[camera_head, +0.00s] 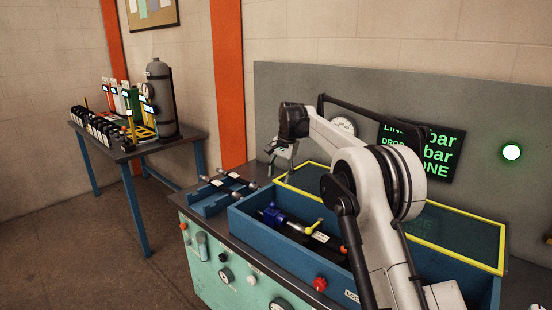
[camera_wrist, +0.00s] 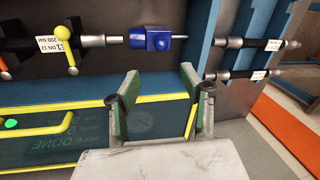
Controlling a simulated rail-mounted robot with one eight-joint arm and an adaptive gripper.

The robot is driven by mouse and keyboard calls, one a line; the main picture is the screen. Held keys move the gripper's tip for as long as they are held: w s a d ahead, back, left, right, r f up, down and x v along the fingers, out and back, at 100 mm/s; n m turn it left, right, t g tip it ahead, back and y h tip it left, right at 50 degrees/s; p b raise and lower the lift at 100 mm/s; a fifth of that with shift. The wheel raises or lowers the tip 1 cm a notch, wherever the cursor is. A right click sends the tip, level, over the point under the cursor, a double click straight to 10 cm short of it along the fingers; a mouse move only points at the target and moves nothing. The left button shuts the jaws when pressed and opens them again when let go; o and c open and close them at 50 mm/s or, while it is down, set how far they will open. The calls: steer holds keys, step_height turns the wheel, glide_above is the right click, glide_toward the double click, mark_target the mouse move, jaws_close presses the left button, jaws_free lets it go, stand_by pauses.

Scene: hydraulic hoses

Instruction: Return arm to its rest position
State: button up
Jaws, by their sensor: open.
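My gripper (camera_head: 279,152) hangs at the end of my raised, bent white arm, above the left end of the blue trough on the bench. In the wrist view my gripper (camera_wrist: 167,92) shows two green-lined fingers spread apart with nothing between them. Beyond the fingertips lies a blue clamp block (camera_wrist: 158,41) on a metal rod; it also shows inside the trough in the head view (camera_head: 272,216). The gripper appears clear of it. My arm hides part of the trough and the display panel.
The blue trough (camera_head: 240,222) has a yellow-framed clear guard (camera_head: 460,222) tilted open behind it. A blue hose rack (camera_head: 208,200) stands to its left. A grey backboard carries a gauge and a display (camera_head: 440,172). A side table (camera_head: 125,150) holds a cylinder and several fittings.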

steer(key=s+d+r+n+t+b, duration=0.1)
steer(key=s+d+r, duration=0.3)
steer(key=s, duration=0.4)
steer(key=s+d+r+n+t, duration=0.1)
steer(key=s+d+r, duration=0.35)
steer(key=s, duration=0.45)
steer(key=s+d+r+n+t+b, duration=0.1)
steer(key=s+d+r, duration=0.2)
steer(key=s+r, duration=0.35)
steer(key=s+d+f+n+t, duration=0.1)
steer(key=s+f, duration=0.4)
steer(key=s, duration=0.5)
steer(key=s+d+f+n+t+h+b, duration=0.1)
steer(key=s+d+f, duration=0.2)
steer(key=s+f, duration=0.3)
steer(key=s+d+f+h+b, duration=0.1)
steer(key=s+d+f, duration=0.2)
steer(key=s, duration=1.3)
step_height(320, 180, down, 2)
steer(key=shift+f+n+t, duration=0.2)
steer(key=shift+n+t, duration=0.2)
